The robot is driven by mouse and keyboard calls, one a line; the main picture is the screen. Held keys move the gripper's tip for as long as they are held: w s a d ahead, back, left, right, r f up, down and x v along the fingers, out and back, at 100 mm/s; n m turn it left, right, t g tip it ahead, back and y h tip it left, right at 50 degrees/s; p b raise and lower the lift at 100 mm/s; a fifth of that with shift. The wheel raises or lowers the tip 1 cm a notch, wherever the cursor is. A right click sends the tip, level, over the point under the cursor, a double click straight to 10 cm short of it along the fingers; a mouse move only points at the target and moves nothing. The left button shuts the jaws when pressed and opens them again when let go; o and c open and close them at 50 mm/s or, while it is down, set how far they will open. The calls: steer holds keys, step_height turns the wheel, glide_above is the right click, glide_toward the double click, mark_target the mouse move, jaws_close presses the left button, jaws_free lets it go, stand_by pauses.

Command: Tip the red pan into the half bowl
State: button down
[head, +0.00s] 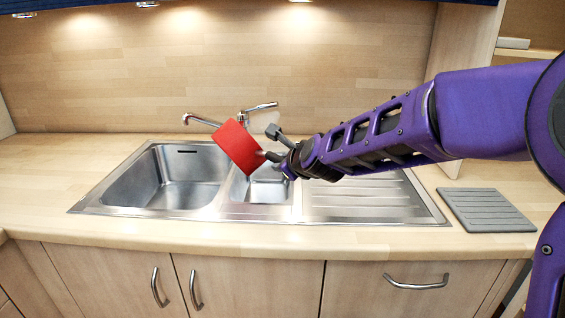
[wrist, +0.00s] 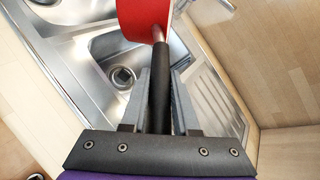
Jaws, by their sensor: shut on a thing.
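The red pan (head: 237,147) is tilted in the air above the sink, over the small half bowl (head: 262,190) in the head view. In the wrist view the red pan (wrist: 143,18) shows at the top, with its dark handle (wrist: 160,90) running down between the fingers. My gripper (head: 278,146) is shut on the handle; it also shows in the wrist view (wrist: 159,105). The half bowl (wrist: 122,75) with its round drain lies below the handle in the wrist view. The inside of the pan is hidden in the head view.
The large sink bowl (head: 180,180) lies to the left and the ribbed drainer (head: 370,200) to the right. The tap (head: 215,122) stands behind the pan, close to it in the picture. A grey ribbed mat (head: 486,210) lies on the worktop at right.

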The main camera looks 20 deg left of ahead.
steer(key=shift+r, duration=0.15)
stand_by(0.3)
steer(key=shift+w+d+f+m+g, duration=0.2)
steer(key=shift+w+d+m+g, duration=0.05)
steer(key=shift+w+m+g, duration=0.05)
steer(key=shift+w+d+f+y, duration=0.1)
steer(key=shift+d+y, duration=0.05)
steer(key=shift+y, duration=0.15)
stand_by(1.0)
steer(key=shift+w+d+f+m+g, duration=0.2)
steer(key=shift+w+m+g, duration=0.1)
steer(key=shift+m, duration=0.1)
steer(key=shift+y, duration=0.3)
steer(key=shift+w+d+f+m, duration=0.2)
steer(key=shift+d+m, duration=0.05)
steer(key=shift+m, duration=0.05)
stand_by(0.9)
steer(key=shift+w+d+f+g+y, duration=0.1)
steer(key=shift+f+g+y, duration=0.1)
steer(key=shift+g+y, duration=0.15)
